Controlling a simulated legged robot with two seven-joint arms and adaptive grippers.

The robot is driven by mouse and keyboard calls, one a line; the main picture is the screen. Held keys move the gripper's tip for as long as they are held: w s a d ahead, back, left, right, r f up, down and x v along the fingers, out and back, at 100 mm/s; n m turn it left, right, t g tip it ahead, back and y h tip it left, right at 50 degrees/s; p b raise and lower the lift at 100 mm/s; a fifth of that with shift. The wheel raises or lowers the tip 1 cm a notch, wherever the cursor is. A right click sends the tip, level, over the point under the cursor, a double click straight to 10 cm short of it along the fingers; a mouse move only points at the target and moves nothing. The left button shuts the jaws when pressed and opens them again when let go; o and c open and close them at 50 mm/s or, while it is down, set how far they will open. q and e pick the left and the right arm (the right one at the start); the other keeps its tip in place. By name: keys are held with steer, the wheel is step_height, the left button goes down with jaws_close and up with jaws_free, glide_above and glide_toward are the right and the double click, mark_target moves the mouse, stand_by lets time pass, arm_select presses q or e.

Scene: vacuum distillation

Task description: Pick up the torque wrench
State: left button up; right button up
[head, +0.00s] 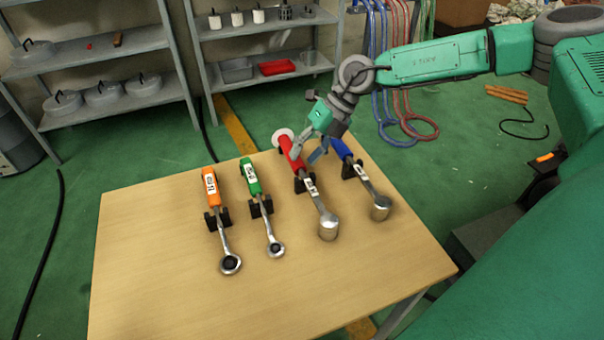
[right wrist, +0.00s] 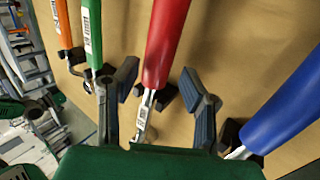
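Several torque wrenches lie on stands on the wooden table. They have orange (head: 210,188), green (head: 250,178), red (head: 289,152) and blue (head: 340,150) handles. The red and blue ones end in larger metal sockets. My right gripper (head: 308,153) is at the red handle, its fingers apart. In the right wrist view the red handle (right wrist: 168,40) runs between the two open fingers (right wrist: 162,88), with visible gaps on both sides. The blue handle (right wrist: 290,110) is to the right of the fingers, and the green handle (right wrist: 92,30) is to the left. My left gripper is not in view.
The wooden table (head: 150,270) is clear at the left and front. Metal shelves (head: 100,48) with pots and a red tray (head: 277,67) stand behind it. Blue and red hoses (head: 405,125) hang behind the table at the right.

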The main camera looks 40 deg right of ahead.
mark_target(300, 159)
steer(key=x, duration=0.3)
steer(key=shift+a+f, duration=0.2)
steer(key=shift+a, duration=0.05)
steer(key=shift+r, duration=0.1)
jaws_close()
steer(key=shift+r, duration=0.15)
steer(key=shift+w+r, duration=0.1)
steer(key=shift+r, duration=0.3)
step_height(300, 159, up, 9)
steer(key=shift+r+p, duration=0.1)
steer(key=shift+p, duration=0.55)
